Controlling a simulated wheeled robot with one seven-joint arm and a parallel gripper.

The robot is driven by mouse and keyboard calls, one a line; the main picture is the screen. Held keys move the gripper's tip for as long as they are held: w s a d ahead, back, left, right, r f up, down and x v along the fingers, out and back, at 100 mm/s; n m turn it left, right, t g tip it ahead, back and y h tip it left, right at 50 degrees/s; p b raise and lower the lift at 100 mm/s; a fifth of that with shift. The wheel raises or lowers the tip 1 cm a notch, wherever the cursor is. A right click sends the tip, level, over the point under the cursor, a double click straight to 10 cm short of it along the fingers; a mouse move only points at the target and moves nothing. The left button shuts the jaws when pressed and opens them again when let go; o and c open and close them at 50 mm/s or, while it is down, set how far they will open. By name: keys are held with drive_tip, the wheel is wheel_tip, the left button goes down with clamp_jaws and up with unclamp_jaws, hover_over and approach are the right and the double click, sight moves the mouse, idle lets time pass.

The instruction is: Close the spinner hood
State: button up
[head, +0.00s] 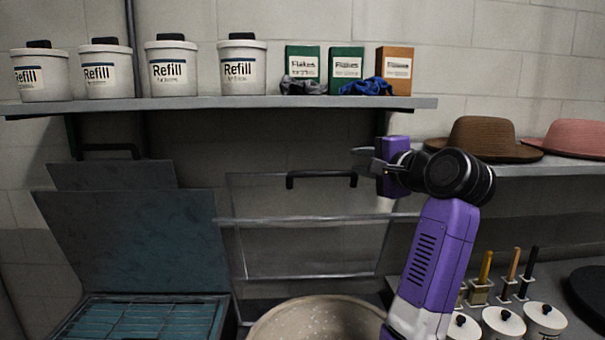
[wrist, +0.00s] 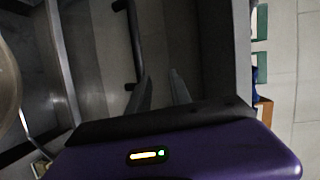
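The spinner hood (head: 310,235) is a clear panel with metal edges, raised and tilted back above a pale round drum (head: 320,318). A black bar handle (head: 320,175) runs along its upper edge. The handle also shows in the wrist view (wrist: 134,40), just left of my fingers. My gripper (head: 362,158) is to the right of the handle and slightly above it, apart from it. Its two fingers (wrist: 163,84) stand apart with nothing between them. The drum's rim shows at the left edge of the wrist view (wrist: 8,90).
A shelf (head: 230,103) with white refill tubs (head: 170,70) and flakes boxes (head: 346,64) runs above the hood. A teal-lidded unit (head: 140,240) stands open at left. Hats (head: 480,138) lie on a right shelf. Lidded jars (head: 503,322) and brushes stand below my arm.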

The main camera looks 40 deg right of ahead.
sight(336, 174)
drive_tip(key=a+f, duration=0.1)
drive_tip(key=a+f+g+y, duration=0.1)
drive_tip(key=shift+w+f+m, duration=0.2)
drive_tip(key=shift+f+m, duration=0.15)
drive_tip(key=shift+m, duration=0.05)
drive_tip(key=shift+w+f, duration=0.1)
drive_tip(key=p+x, duration=0.1)
drive_tip(key=x, duration=0.6)
drive_tip(key=shift+w+f+p, duration=0.15)
drive_tip(key=shift+w+p, duration=0.1)
drive_tip(key=shift+p, duration=0.1)
clamp_jaws()
idle(0.7)
